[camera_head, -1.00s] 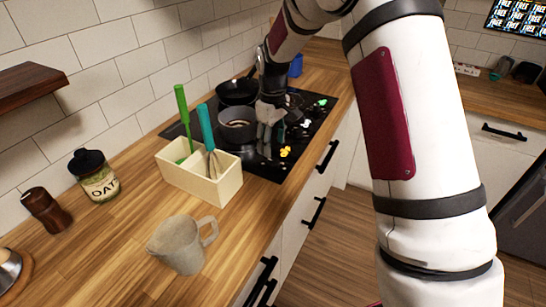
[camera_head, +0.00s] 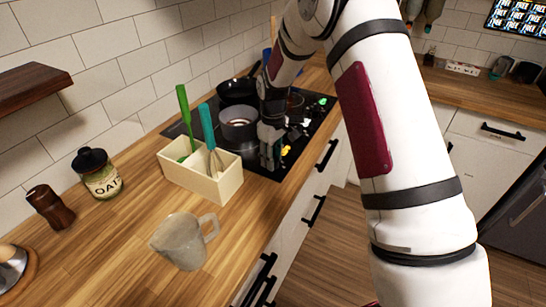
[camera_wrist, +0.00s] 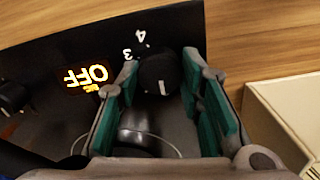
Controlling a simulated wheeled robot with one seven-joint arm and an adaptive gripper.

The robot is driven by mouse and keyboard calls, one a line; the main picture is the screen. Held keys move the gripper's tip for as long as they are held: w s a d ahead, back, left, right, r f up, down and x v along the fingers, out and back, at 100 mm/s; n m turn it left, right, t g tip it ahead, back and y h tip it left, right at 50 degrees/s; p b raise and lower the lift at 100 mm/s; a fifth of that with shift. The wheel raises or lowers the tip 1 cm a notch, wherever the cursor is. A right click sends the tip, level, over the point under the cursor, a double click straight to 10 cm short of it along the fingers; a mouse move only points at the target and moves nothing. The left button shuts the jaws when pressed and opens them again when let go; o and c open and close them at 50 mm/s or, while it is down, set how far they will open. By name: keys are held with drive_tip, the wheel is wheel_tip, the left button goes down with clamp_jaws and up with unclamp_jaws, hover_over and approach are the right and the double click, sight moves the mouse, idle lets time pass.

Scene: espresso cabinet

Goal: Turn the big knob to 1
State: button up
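The black cooktop (camera_head: 255,158) is set in the wooden counter. In the wrist view a round black knob (camera_wrist: 155,72) with a white pointer line stands on its panel, with the marks 3 and 4 beside it. The pointer line faces the lower side of the picture. An orange display (camera_wrist: 84,76) reads OFF, upside down. My gripper (camera_wrist: 162,88) is open, its green-padded fingers on either side of this knob; I cannot tell whether they touch it. In the head view my gripper (camera_head: 270,150) is low over the cooktop's front edge and hides the knob.
Another dark knob (camera_wrist: 12,97) is at the wrist view's left edge. A grey pot (camera_head: 238,124) and a black pan (camera_head: 238,90) stand on the cooktop. A cream utensil box (camera_head: 200,178) with a green utensil and whisk is close to my gripper.

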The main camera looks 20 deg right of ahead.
drive_tip(key=shift+m, duration=0.4)
drive_tip(key=m+b, duration=0.1)
drive_tip(key=m, duration=0.1)
drive_tip(key=shift+m, duration=0.4)
drive_tip(key=shift+m+b, duration=0.6)
drive_tip(key=shift+m, duration=1.5)
drive_tip(key=o, duration=1.2)
drive_tip(key=shift+c, duration=0.2)
wheel_tip(320, 180, up, 12)
